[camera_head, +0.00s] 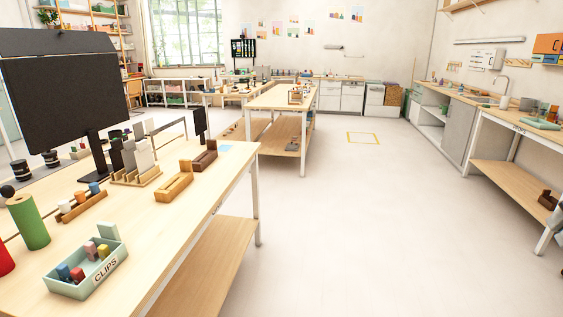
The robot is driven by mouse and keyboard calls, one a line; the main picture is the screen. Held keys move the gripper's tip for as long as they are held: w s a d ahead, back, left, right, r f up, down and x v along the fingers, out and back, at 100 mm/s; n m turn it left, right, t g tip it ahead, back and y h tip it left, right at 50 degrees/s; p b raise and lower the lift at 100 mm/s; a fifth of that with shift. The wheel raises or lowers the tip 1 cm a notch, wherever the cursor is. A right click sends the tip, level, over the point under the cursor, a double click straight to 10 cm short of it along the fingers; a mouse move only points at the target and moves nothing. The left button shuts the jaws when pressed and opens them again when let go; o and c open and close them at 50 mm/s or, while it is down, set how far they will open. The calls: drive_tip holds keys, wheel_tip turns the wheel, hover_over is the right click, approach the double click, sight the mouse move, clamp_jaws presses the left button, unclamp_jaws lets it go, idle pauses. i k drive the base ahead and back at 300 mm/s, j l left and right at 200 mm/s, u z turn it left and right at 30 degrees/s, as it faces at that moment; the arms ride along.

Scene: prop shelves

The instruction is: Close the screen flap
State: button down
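A large black screen (66,98) stands upright on a dark post at the far left of the table. A lighter dark-grey strip (55,42) runs along its top edge, with a visible line between the two. This strip may be the flap, but I cannot tell its exact angle or whether it is open. The strip and screen are cut off by the left picture edge. My gripper is not in view.
The wooden table (150,232) in front holds a mint "CLIPS" tray (87,270), a green cylinder (29,222), wooden block holders (174,187) and a slotted rack (135,178). Another table (277,95) stands behind. The pale floor (360,220) right of the table is clear.

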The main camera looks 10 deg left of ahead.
sight(15, 42)
drive_tip(key=i, duration=0.8)
drive_tip(key=i+u, duration=0.15)
drive_tip(key=i, duration=0.6)
drive_tip(key=i+l+u, duration=0.1)
drive_tip(key=i+u, duration=0.3)
drive_tip(key=i+l+u, duration=0.15)
drive_tip(key=u, duration=0.2)
drive_tip(key=i+l+u, duration=0.4)
drive_tip(key=j, duration=0.1)
